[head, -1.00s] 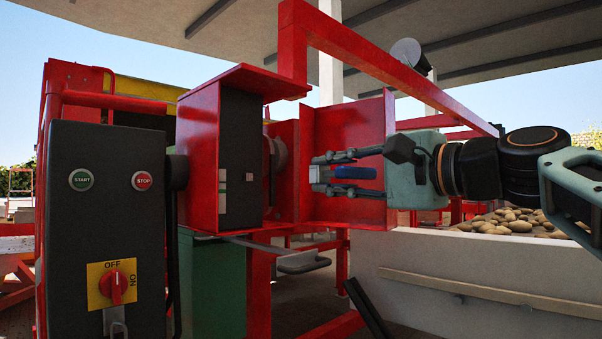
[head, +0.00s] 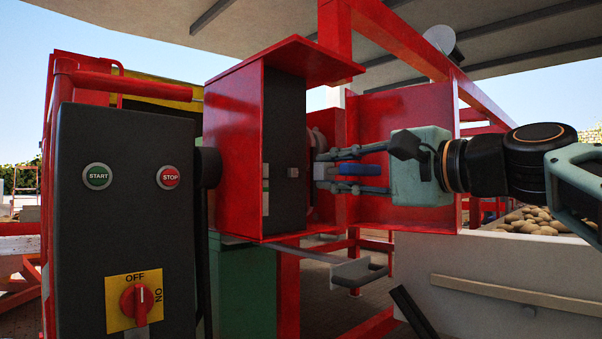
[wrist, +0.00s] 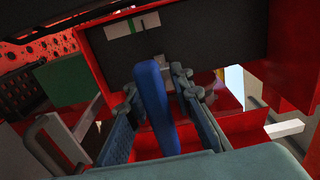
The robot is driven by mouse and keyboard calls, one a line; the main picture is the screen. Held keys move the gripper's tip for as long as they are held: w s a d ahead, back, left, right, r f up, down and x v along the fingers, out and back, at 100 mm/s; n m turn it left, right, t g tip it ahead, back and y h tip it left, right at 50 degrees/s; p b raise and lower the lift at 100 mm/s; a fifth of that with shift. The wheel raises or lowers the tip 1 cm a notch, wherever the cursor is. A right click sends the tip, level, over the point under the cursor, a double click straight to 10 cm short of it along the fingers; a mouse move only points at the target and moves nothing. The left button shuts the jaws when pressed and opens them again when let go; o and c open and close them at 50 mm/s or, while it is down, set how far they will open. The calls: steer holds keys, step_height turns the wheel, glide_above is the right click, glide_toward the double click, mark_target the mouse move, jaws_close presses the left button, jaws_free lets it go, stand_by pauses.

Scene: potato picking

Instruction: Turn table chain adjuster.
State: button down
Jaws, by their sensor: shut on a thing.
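My gripper (head: 324,169) points left, in front of an upright red plate and just right of a dark panel in a red housing. Its fingers are on both sides of a blue handle (head: 360,170), and it is shut on this handle. In the wrist view the blue handle (wrist: 155,105) stands upright between the two fingers (wrist: 152,85). A small grey piece (wrist: 160,128) shows beside it.
The red housing (head: 233,155) with its dark panel (head: 285,150) stands close to the fingertips. A control box (head: 125,230) with START, STOP and a red switch is at left. A grey bracket (head: 358,272) juts out below my gripper. Potatoes (head: 535,222) lie behind a pale wall at right.

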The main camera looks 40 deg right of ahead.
mark_target(295, 171)
steer(key=shift+w, duration=0.15)
steer(key=shift+w+a, duration=0.1)
steer(key=shift+w, duration=2.05)
steer(key=shift+w+a, duration=0.1)
steer(key=shift+w, duration=1)
steer(key=shift+r, duration=0.1)
